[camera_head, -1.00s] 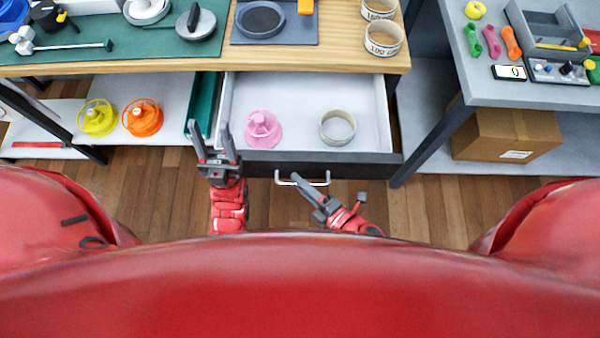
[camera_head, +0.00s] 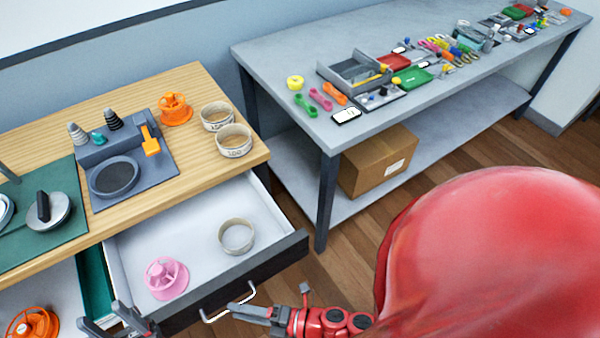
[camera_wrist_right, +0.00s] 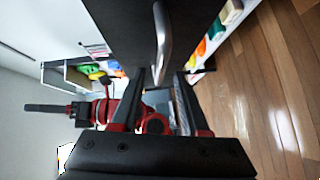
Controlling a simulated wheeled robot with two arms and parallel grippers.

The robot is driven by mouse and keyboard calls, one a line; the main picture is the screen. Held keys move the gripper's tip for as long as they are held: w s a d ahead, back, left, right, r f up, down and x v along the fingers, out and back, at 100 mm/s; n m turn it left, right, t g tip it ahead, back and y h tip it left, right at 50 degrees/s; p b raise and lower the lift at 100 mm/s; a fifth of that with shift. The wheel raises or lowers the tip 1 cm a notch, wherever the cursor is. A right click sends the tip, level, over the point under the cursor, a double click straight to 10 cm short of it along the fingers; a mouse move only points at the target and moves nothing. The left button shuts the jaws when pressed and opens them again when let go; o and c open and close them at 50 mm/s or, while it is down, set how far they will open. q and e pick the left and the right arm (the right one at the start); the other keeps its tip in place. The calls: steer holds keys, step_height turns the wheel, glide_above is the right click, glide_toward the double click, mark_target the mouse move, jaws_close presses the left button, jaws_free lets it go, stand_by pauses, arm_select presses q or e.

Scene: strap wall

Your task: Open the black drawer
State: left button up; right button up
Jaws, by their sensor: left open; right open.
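The black drawer (camera_head: 283,258) stands pulled out from under the wooden table in the head view, its pale inside showing. A pink spool-like part (camera_head: 166,278) and a cream ring (camera_head: 236,236) lie in it. Its metal bar handle (camera_head: 229,302) is on the dark front. My right gripper (camera_head: 243,313) is open close to the handle; in the right wrist view the handle (camera_wrist_right: 163,40) lies ahead, in line with the gap between the fingers (camera_wrist_right: 165,88). I cannot tell whether they touch. My left gripper (camera_head: 115,322) is open at the bottom edge, left of the handle, partly cut off.
The wooden table (camera_head: 190,85) holds cream rings, an orange spool and a grey tool base. A grey table (camera_head: 300,60) with small tools stands to the right, a cardboard box (camera_head: 375,165) on its lower shelf. Wooden floor (camera_head: 345,235) lies clear between them.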

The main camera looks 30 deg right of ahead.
steer(key=p+v, duration=0.4)
steer(key=v, duration=1)
steer(key=shift+r, duration=0.1)
